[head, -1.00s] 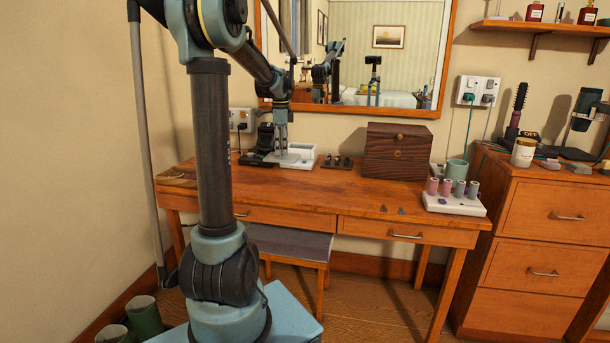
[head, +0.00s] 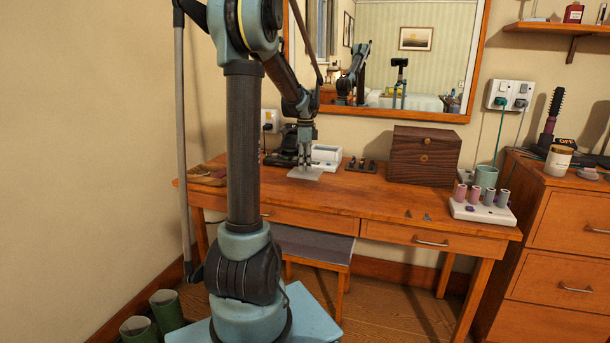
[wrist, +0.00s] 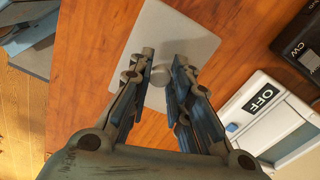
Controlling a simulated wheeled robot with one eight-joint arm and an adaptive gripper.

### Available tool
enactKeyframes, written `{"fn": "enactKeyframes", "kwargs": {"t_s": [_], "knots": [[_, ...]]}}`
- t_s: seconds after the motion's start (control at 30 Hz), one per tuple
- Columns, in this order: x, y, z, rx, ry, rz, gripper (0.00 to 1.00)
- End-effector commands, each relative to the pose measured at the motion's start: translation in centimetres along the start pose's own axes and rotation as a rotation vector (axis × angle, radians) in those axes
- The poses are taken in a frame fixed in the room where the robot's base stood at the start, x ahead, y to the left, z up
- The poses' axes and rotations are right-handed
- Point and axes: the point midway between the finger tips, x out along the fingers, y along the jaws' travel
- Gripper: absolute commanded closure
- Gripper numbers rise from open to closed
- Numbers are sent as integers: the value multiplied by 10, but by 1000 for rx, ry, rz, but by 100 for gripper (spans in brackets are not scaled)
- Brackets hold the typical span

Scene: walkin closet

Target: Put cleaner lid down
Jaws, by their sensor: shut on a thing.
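The cleaner lid (head: 305,174) is a flat grey plate with a round knob. In the wrist view the lid (wrist: 177,40) lies below my fingers, with the knob between the fingertips. My gripper (head: 305,168) is shut on this knob and points down; it also fills the wrist view (wrist: 160,76). The lid is at or just above the desk top; I cannot tell if it touches. The white cleaner (head: 327,154) stands just behind and right of it. In the wrist view the cleaner (wrist: 280,135) shows an OFF label at the right.
The wooden desk (head: 340,195) has bare wood in front and to the right of the lid. A black device (head: 286,148) stands behind my gripper. A dark rack (head: 361,165) and a brown box (head: 424,155) stand further right. A mirror (head: 415,105) hangs behind.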

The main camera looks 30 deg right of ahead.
Motion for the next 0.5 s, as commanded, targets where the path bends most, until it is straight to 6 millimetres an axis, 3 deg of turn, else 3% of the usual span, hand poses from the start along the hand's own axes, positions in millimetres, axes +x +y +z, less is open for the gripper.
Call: {"fn": "enactKeyframes", "kwargs": {"t_s": [0.3, 0.5], "knots": [[37, 0, -1, 1, 0, 0, 100], [40, 0, -1, 2, 0, 0, 100]]}}
